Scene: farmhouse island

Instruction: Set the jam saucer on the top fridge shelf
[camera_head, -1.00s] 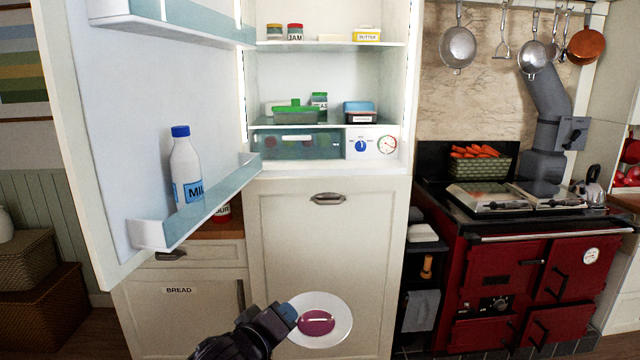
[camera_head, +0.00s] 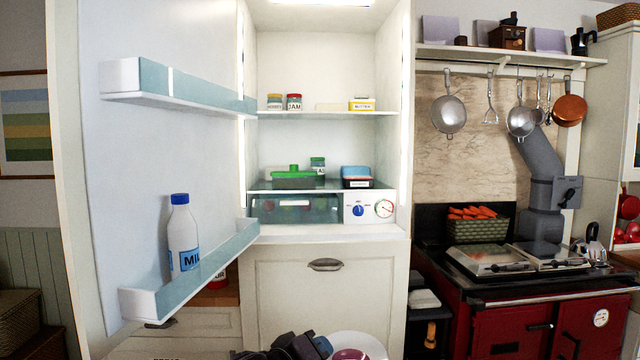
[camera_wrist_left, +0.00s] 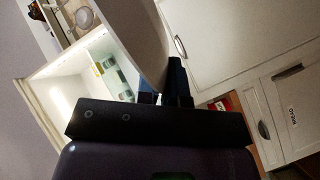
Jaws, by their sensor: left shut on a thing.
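The jam saucer (camera_head: 373,342) is a white plate with a dark pink patch of jam (camera_head: 350,355), low in the head view and partly cut off by the bottom edge. My left gripper (camera_head: 322,346) is shut on its left rim. In the left wrist view the pale saucer (camera_wrist_left: 135,42) rises from my left gripper (camera_wrist_left: 166,96). The top fridge shelf (camera_head: 325,114) is well above and behind the saucer. It holds two small jars at left, a pale flat block in the middle and a yellow butter box (camera_head: 361,104) at right. My right gripper is not in view.
The open fridge door (camera_head: 170,150) stands at left, with a milk bottle (camera_head: 183,235) in its lower rack. The lower fridge shelf (camera_head: 330,185) holds a green-lidded box, a jar and a blue-lidded box. A red stove (camera_head: 510,325) stands at right. The top shelf's front edge has bare room.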

